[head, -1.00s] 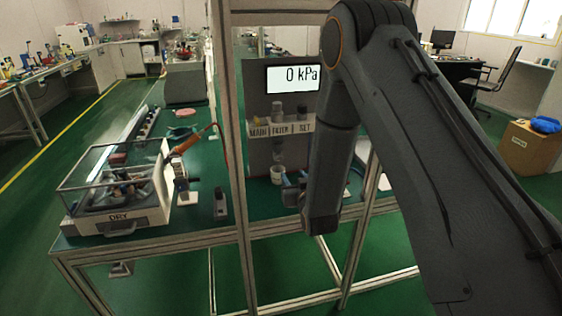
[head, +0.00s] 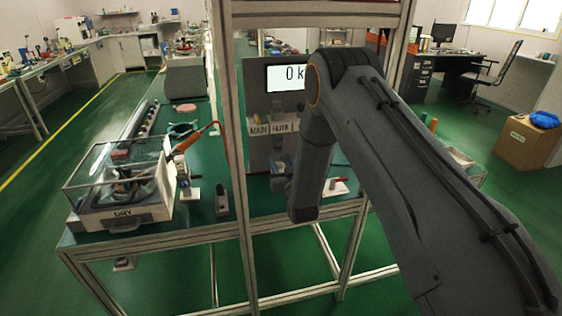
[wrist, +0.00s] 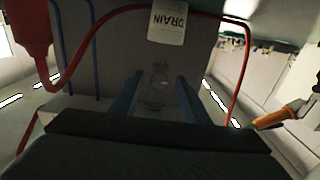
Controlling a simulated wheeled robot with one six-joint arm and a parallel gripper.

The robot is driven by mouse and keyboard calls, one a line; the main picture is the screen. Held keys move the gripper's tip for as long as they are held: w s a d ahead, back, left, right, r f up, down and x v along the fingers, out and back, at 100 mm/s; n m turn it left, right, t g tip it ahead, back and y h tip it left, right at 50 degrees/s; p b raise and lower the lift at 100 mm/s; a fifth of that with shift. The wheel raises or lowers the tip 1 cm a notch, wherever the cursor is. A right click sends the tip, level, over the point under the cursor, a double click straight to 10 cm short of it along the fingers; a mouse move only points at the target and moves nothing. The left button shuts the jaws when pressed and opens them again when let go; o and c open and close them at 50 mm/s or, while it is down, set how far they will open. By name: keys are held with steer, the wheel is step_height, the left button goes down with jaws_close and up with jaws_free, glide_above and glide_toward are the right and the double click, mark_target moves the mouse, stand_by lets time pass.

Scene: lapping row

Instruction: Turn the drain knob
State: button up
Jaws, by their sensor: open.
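A white DRAIN tag (wrist: 168,22) shows upside down at the top of the wrist view. Below it in that picture, a small, dim, roundish fitting (wrist: 160,79), possibly the drain knob, lies between my fingers. My gripper (wrist: 160,76) is open, its two blue fingers on either side of this fitting. I cannot tell whether they touch it. In the head view my arm covers the right part of the grey panel (head: 254,85), and only a bluish part of my gripper shows beside it. The drain knob cannot be made out there.
The panel has a pressure display (head: 284,78), partly covered, and MAIN and FILTER labels (head: 270,129). A frame post (head: 232,150) stands left of it. A clear-lidded DRY box (head: 120,185) is on the green bench. A red hose (wrist: 95,28) loops around the fitting's area.

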steer(key=shift+c, duration=0.3)
jaws_close()
steer(key=shift+m, duration=0.3)
steer(key=m+b, duration=0.2)
steer(key=m, duration=0.1)
steer(key=shift+m, duration=0.3)
steer(key=m+b, duration=0.2)
steer(key=m, duration=0.2)
steer(key=shift+a, duration=0.1)
steer(key=m+b, duration=0.2)
steer(key=m, duration=0.3)
steer(key=m+b, duration=0.2)
steer(key=m, duration=0.2)
steer(key=shift+r+m, duration=0.15)
steer(key=shift+m, duration=0.15)
